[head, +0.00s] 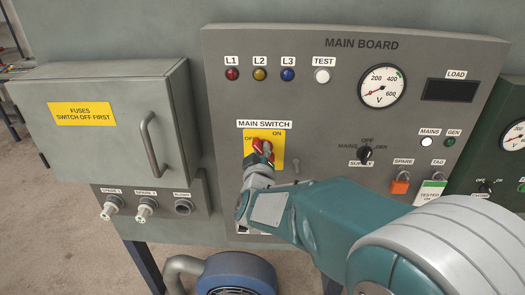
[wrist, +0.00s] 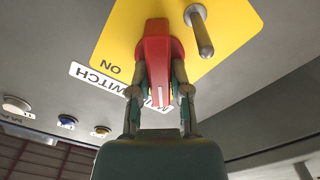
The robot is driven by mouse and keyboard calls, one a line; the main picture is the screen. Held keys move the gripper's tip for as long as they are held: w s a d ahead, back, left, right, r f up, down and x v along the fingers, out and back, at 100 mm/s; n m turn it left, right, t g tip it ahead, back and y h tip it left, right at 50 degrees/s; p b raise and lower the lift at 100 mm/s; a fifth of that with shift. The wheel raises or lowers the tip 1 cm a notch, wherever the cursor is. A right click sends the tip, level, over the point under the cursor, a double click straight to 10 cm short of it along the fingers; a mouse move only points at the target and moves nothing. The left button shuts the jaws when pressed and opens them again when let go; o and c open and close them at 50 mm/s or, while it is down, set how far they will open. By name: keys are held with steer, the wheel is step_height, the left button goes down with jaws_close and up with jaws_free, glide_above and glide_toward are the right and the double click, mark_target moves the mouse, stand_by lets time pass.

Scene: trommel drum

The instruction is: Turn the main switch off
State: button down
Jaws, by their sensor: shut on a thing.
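The main switch has a red handle (head: 268,146) on a yellow plate (head: 277,137) marked OFF and ON, under the MAIN SWITCH label (head: 265,124). In the wrist view the red handle (wrist: 156,50) stands out from the yellow plate (wrist: 115,35), its white-marked end towards the label. ON is readable beside the handle there; OFF is hidden. In the head view OFF is partly covered. My gripper (wrist: 160,88) is shut on the handle, one finger on each side. In the head view my gripper (head: 262,160) hides the handle's lower part.
A grey peg (wrist: 201,30) sticks out close beside the switch. The fuse box (head: 105,120) with its bar handle (head: 153,143) stands to the left. The selector knob (head: 366,154) and orange padlock (head: 400,183) are to the right. A blue motor (head: 236,274) is below.

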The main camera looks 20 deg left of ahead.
steer(key=n, duration=0.5)
steer(key=shift+s+a+f+n, duration=0.1)
steer(key=shift+a+f+n, duration=0.05)
steer(key=shift+f+n, duration=0.4)
steer(key=shift+n, duration=1.95)
steer(key=c, duration=0.6)
jaws_free()
steer(key=shift+a, duration=0.15)
steer(key=shift+r, duration=0.15)
steer(key=v, duration=1.2)
